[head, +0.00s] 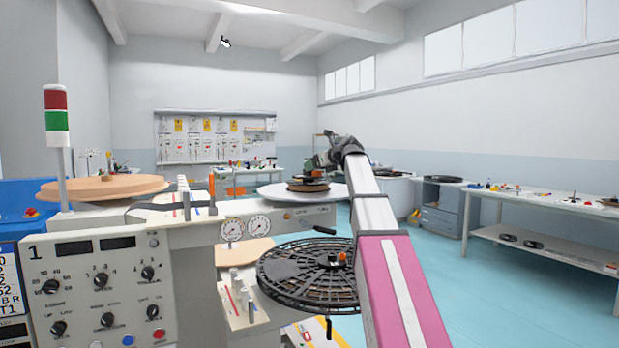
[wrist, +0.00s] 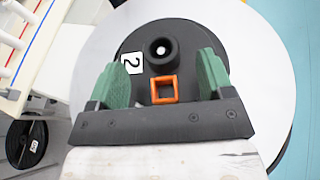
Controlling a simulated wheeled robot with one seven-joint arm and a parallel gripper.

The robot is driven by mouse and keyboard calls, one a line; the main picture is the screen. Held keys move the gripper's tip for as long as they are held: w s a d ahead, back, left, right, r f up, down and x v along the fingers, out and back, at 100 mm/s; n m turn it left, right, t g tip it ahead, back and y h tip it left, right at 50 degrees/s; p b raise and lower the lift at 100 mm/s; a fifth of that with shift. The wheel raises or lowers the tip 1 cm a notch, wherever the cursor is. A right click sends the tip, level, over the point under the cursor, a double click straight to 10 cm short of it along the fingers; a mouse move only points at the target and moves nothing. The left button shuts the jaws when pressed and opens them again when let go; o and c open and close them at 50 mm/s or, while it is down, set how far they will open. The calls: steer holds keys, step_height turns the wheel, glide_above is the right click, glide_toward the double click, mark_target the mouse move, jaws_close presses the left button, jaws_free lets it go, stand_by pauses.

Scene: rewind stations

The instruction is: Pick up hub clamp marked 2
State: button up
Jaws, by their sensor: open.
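The hub clamp marked 2 is in the wrist view, a black round disc (wrist: 180,35) with a raised centre, a pale hole and a white tag reading 2. An orange square frame (wrist: 164,89) shows at its near side. The clamp lies over a large white disc (wrist: 262,60). My gripper (wrist: 164,76) has green fingers apart, one on each side of the orange frame. Nothing is held between them. Whether the fingers touch the clamp cannot be told. In the head view my gripper (head: 318,163) is above the dark clamp (head: 308,181) at the machine's far end.
A control panel marked 1 (head: 95,290) and a brown disc (head: 105,187) stand at left. A black slotted reel (head: 305,277) is beside my arm. Benches with small items (head: 560,200) line the right wall. Blue floor (head: 470,300) is clear at right.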

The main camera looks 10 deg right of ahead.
steer(key=x, duration=0.3)
steer(key=c, duration=1.2)
steer(key=shift+r, duration=0.15)
